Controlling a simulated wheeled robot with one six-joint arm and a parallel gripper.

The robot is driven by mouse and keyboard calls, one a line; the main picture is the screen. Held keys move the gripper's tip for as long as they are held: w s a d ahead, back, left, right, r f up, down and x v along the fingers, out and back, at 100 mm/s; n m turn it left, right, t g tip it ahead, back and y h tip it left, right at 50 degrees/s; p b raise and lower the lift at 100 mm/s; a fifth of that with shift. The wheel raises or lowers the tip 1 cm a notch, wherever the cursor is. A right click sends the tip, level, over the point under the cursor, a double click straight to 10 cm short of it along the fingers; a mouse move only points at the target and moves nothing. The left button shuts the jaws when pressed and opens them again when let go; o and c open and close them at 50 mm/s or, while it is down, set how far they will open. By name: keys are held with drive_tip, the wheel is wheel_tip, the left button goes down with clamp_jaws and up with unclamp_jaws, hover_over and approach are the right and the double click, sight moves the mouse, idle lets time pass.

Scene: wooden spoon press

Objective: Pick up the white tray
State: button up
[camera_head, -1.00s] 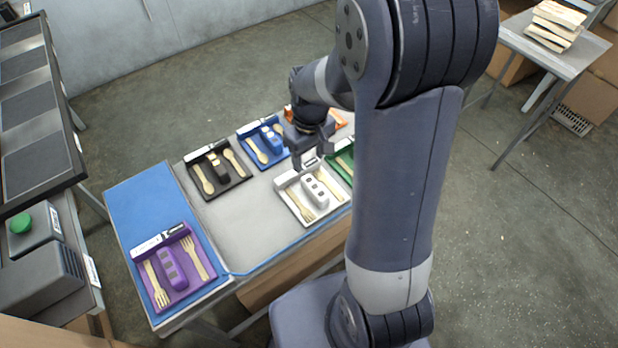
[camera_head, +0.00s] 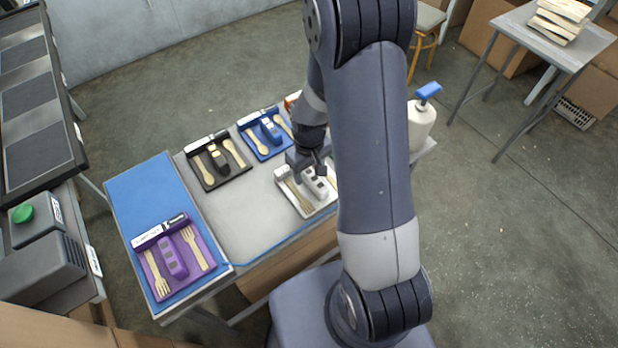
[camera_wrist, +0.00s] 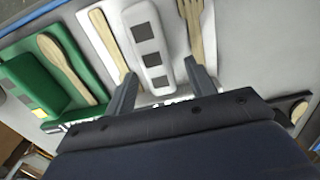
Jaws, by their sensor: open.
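The white tray (camera_head: 325,207) lies flat on the table, partly hidden by my arm. It carries a raised white block (camera_head: 316,184) with grey squares and wooden cutlery on both sides. My gripper (camera_head: 318,172) is at the block's far end, low over the tray. In the wrist view, the open fingers of my gripper (camera_wrist: 163,88) stand on either side of the near end of the white block (camera_wrist: 145,40). I cannot tell whether they touch it.
A green tray (camera_wrist: 25,65) lies close beside the white one. Black (camera_head: 207,182), blue (camera_head: 250,137) and purple (camera_head: 150,240) trays lie on the table too. Bare grey table (camera_head: 245,215) is left of the white tray. A white bottle (camera_head: 420,125) with a blue top stands right of my arm.

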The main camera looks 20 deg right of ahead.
drive_tip(key=shift+f, duration=0.5)
drive_tip(key=shift+c, duration=0.4)
clamp_jaws()
